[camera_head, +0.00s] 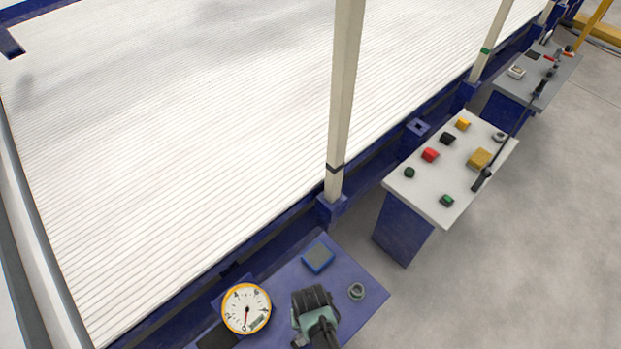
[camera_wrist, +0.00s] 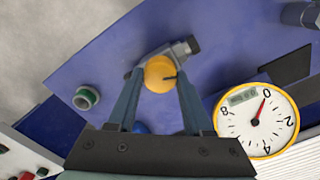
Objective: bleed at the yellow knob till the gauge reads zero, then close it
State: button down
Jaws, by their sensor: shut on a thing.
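The yellow knob (camera_wrist: 159,74) sits between my fingertips on a small grey valve body (camera_wrist: 186,48) over the blue bench. My gripper (camera_wrist: 157,80) is shut on the knob, with one finger on each side. In the head view my gripper (camera_head: 317,312) hides the knob. The gauge (camera_wrist: 257,120) has a white dial and an orange-yellow rim, and it stands to the right of the knob in the wrist view. Its red needle tip points close to the 0 mark; I cannot tell if it is exactly on it. The gauge (camera_head: 246,308) is left of my gripper in the head view.
A round grey-green fitting (camera_head: 356,291) and a blue-rimmed pad (camera_head: 318,258) are on the bench near my gripper. A post (camera_head: 343,110) stands behind. A control desk (camera_head: 439,205) with coloured buttons is to the right, beside open grey floor.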

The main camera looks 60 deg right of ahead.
jog(key=shift+n, duration=2.3)
jog(key=shift+c, duration=1.5)
grip_release()
jog(key=shift+r, duration=0.1)
notch_tip(320, 180, up, 13)
jog(key=p, duration=0.4)
